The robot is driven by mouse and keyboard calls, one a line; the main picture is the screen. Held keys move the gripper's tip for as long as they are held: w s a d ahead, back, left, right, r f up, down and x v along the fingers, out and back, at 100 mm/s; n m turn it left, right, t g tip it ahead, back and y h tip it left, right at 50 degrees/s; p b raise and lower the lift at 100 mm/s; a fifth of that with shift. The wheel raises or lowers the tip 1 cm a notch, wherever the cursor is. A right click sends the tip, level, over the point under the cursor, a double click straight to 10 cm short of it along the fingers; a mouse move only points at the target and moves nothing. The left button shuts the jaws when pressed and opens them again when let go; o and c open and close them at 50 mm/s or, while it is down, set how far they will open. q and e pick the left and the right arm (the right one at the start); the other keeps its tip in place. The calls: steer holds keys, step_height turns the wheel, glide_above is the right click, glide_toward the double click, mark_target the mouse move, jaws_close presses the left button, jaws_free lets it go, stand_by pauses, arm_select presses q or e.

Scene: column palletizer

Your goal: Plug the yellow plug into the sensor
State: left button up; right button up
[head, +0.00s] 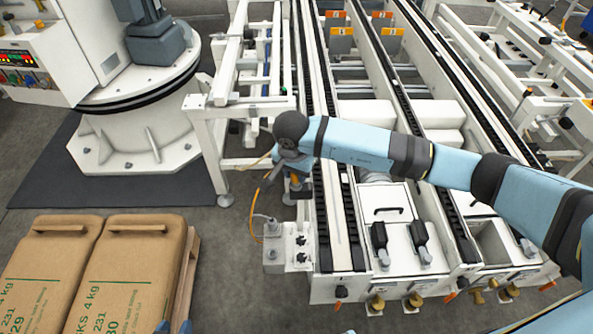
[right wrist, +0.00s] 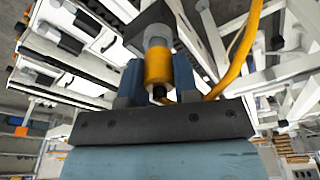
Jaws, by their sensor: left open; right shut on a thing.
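The yellow plug (right wrist: 158,68) is between the blue fingers of my right gripper (right wrist: 158,82), which is shut on it. Its orange cable (right wrist: 235,60) curves away to the right in the right wrist view. A grey cylindrical piece (right wrist: 158,38) and a dark block lie just beyond the plug; I cannot tell whether the plug is seated in the sensor. In the head view, my right gripper (head: 295,184) points down beside the conveyor's left rail, with a little yellow showing. My left gripper (head: 174,327) shows only its fingertips at the bottom edge, apart and empty.
The white conveyor frame (head: 206,135) stands close by my right gripper. A white box (head: 287,240) with the orange cable by it is below. Brown sacks (head: 125,270) lie on a pallet at left. Bare floor (head: 240,290) lies between the sacks and the conveyor.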

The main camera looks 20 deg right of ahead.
steer(key=shift+f+b, duration=0.4)
steer(key=shift+f, duration=0.15)
steer(key=o, duration=1)
step_height(320, 180, up, 14)
steer(key=s+a, duration=0.1)
steer(key=shift+s+a, duration=0.2)
steer(key=shift+s, duration=0.05)
steer(key=shift+f, duration=0.1)
